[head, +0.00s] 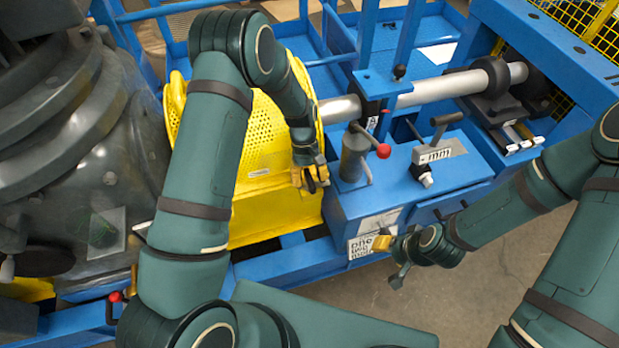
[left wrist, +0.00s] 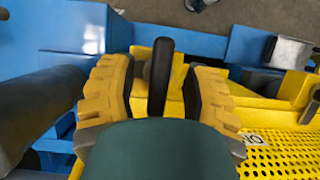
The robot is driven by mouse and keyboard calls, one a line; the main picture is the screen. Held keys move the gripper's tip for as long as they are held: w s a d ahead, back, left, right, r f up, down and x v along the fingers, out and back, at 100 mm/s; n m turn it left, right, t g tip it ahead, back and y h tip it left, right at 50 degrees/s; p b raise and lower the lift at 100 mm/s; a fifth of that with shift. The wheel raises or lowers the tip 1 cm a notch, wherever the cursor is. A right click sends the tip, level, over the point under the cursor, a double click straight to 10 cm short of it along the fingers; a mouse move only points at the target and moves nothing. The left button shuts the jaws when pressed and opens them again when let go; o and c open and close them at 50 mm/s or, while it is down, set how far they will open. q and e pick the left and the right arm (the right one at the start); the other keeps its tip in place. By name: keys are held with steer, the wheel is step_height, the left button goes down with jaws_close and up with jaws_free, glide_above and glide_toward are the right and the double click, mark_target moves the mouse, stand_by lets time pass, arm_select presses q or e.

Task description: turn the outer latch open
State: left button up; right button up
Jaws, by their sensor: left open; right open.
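The latch (left wrist: 160,72) shows in the left wrist view as a black, rounded handle standing at the edge of the yellow guard. I take it to be the outer latch. My left gripper (head: 313,178) is open at the guard's right edge; in the left wrist view its yellow ribbed fingers (left wrist: 160,95) stand on either side of the handle, with a gap on each side. In the head view the gripper hides the latch. The perforated yellow guard (head: 268,135) looks closed. My right gripper (head: 390,262) is open and empty in front of the blue bench.
A blue bench (head: 440,185) right of the guard carries a grey cylinder with a red-knobbed lever (head: 383,150) and a T-handle (head: 446,120). A grey shaft (head: 425,92) runs behind. Dark machinery (head: 75,140) fills the left. The floor (head: 500,260) before the bench is clear.

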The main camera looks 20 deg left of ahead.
arm_select(q)
steer(key=v, duration=1.2)
steer(key=shift+s+d+f, duration=0.1)
steer(key=shift+s, duration=0.05)
